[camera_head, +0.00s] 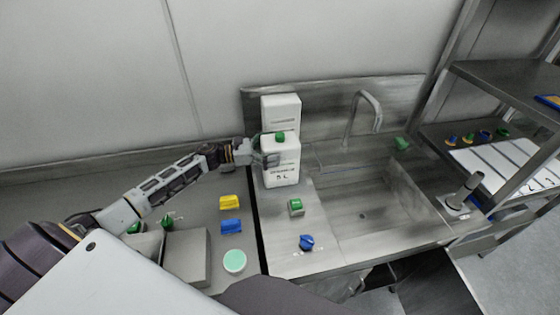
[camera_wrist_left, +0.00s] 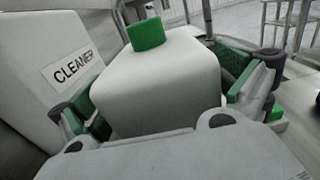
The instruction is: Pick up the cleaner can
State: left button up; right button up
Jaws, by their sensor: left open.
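A white can with a green cap (camera_head: 282,168) stands upright on the steel counter left of the sink. Its front label is small; only "5 L" reads clearly. In the left wrist view the can (camera_wrist_left: 160,75) fills the middle, between the green-padded fingers of my open left gripper (camera_wrist_left: 165,95). In the head view the left gripper (camera_head: 264,156) is at the can's left side. Whether the pads touch the can, I cannot tell. My right gripper is not in view.
A white container (camera_head: 281,108) stands close behind the can; in the left wrist view a white body there carries a "CLEANER" label (camera_wrist_left: 72,68). A green block (camera_head: 296,207) and blue item (camera_head: 306,242) lie in front. The sink (camera_head: 375,205) and faucet (camera_head: 362,112) are right.

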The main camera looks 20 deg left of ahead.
pick_arm(q)
jog(key=c, duration=1.8)
jog(key=shift+r, duration=0.15)
jog(key=shift+c, duration=1.2)
jog(key=shift+r, duration=0.1)
jog(key=shift+r+b, duration=0.65)
jog(key=shift+r, duration=4.3)
